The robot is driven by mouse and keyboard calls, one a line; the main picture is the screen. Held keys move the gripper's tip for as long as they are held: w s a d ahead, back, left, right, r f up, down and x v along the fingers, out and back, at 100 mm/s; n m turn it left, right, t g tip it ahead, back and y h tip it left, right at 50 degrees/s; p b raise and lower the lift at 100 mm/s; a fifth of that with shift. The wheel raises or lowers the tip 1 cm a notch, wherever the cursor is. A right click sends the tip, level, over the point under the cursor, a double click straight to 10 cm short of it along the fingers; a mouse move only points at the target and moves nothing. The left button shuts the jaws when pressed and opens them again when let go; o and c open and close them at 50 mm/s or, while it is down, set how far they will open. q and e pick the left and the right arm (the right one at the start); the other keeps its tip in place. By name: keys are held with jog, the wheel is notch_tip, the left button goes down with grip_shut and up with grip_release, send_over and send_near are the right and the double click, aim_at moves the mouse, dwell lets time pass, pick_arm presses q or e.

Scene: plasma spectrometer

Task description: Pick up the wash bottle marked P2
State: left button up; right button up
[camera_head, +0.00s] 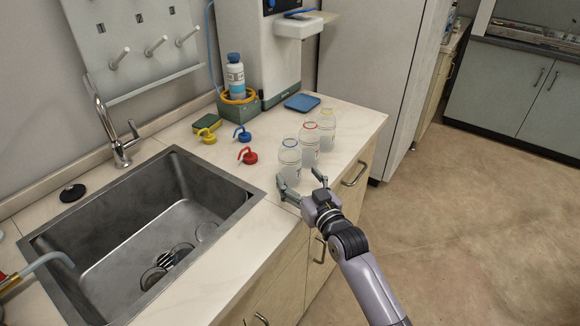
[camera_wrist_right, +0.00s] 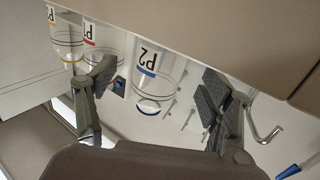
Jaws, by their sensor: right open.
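The wash bottle marked P2 (camera_head: 289,161) is a clear, open-topped bottle with a blue ring at its neck. It stands upright at the front of the three bottles on the counter. In the right wrist view the P2 bottle (camera_wrist_right: 150,72) shows its label and blue band between the fingers. My right gripper (camera_head: 301,181) is open at the counter's front edge, its fingers spread either side of the lower P2 bottle. In the wrist view the gripper (camera_wrist_right: 157,88) shows gaps between fingers and bottle. My left gripper is not in view.
A red-ringed bottle (camera_head: 310,144) and a yellow-ringed bottle (camera_head: 327,129) stand close behind P2. The sink (camera_head: 75,225) is left; a blue tray (camera_head: 302,102) lies behind.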

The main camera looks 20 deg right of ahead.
aim_at(295, 172)
jog(key=shift+w+r, duration=0.15)
jog(key=shift+w, duration=0.25)
jog(key=w, duration=0.4)
jog(key=shift+w+a+p, duration=0.1)
jog(key=shift+a+p, duration=0.3)
jog(key=shift+c, duration=0.5)
jog(key=c, duration=1.2)
jog(key=shift+c, duration=0.4)
jog(key=shift+r, duration=0.1)
